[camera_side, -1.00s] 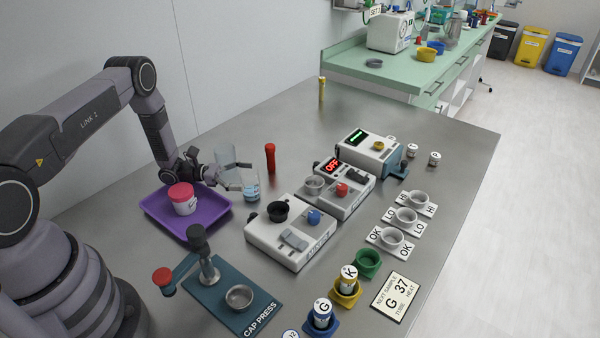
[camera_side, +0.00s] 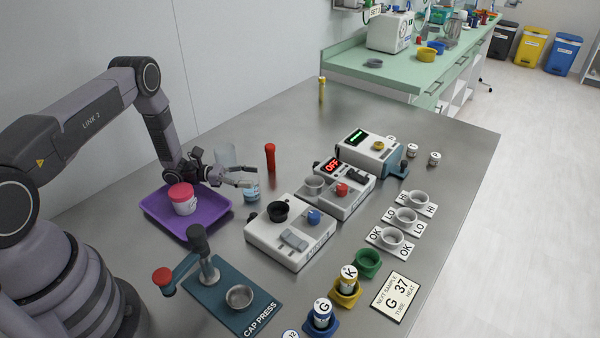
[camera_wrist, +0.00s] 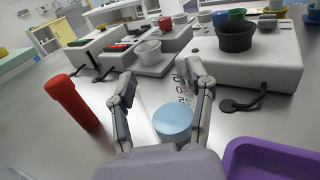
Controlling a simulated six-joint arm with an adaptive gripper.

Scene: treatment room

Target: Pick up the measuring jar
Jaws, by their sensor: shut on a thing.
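The measuring jar (camera_side: 251,194) is a small clear vessel with pale blue liquid, standing upright on the steel table just right of the purple tray. In the wrist view the jar (camera_wrist: 172,122) shows its blue content and dark scale marks between the two fingers. My gripper (camera_side: 247,180) reaches in from the left, with its fingers around the jar's upper part and shut on it. The gripper (camera_wrist: 160,92) hides part of the jar in both views. I see no clear gap under the jar.
A clear glass cylinder (camera_side: 225,154) stands just behind my gripper. A red tube (camera_side: 270,157) stands behind and right. The purple tray (camera_side: 219,216) holds a red-lidded pot (camera_side: 182,198). A white device (camera_side: 270,240) stands close in front right.

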